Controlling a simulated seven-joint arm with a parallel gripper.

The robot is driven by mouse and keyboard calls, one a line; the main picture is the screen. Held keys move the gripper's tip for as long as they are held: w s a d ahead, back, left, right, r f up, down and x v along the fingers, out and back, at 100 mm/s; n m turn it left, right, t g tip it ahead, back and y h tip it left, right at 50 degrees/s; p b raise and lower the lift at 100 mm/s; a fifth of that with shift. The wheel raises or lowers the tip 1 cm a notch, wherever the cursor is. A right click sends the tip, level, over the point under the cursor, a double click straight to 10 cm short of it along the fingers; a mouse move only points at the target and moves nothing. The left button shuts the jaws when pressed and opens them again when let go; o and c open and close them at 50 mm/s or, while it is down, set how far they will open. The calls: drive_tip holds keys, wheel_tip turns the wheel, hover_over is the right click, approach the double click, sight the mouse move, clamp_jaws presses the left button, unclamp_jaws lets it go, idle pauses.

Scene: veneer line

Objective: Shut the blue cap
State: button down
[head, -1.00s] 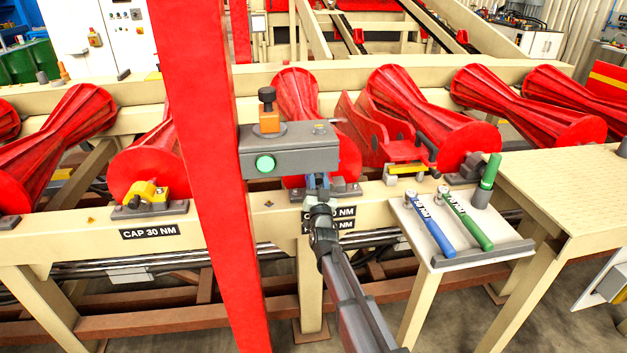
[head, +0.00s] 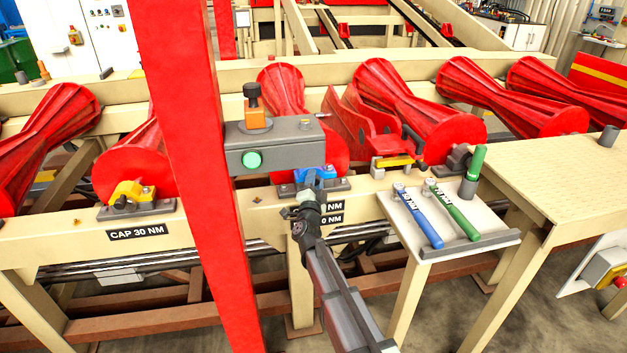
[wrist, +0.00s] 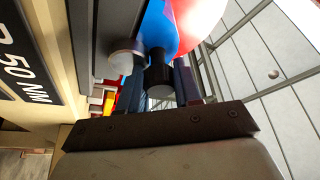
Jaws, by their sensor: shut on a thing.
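The blue cap (head: 318,173) sits on a grey bearing base (head: 338,186) on the cream beam, in front of a red roller and below a grey box. My gripper (head: 311,184) is in front of the cap and covers part of it. In the wrist view the blue cap (wrist: 160,28) is just beyond the fingertips. My gripper (wrist: 162,85) is shut on a dark round knob (wrist: 159,80) at the near end of the cap. Whether the cap sits fully down on its base cannot be told, as my gripper hides its front.
The grey box (head: 275,147) with a green button hangs close above the cap. A red post (head: 185,170) stands to the left. A tray (head: 470,238) with blue and green torque wrenches is at the right. A yellow cap (head: 127,193) sits on another base at the left.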

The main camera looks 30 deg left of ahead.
drive_tip(key=c, duration=0.8)
unclamp_jaws()
drive_tip(key=shift+v, duration=6.95)
drive_tip(key=shift+r, duration=0.1)
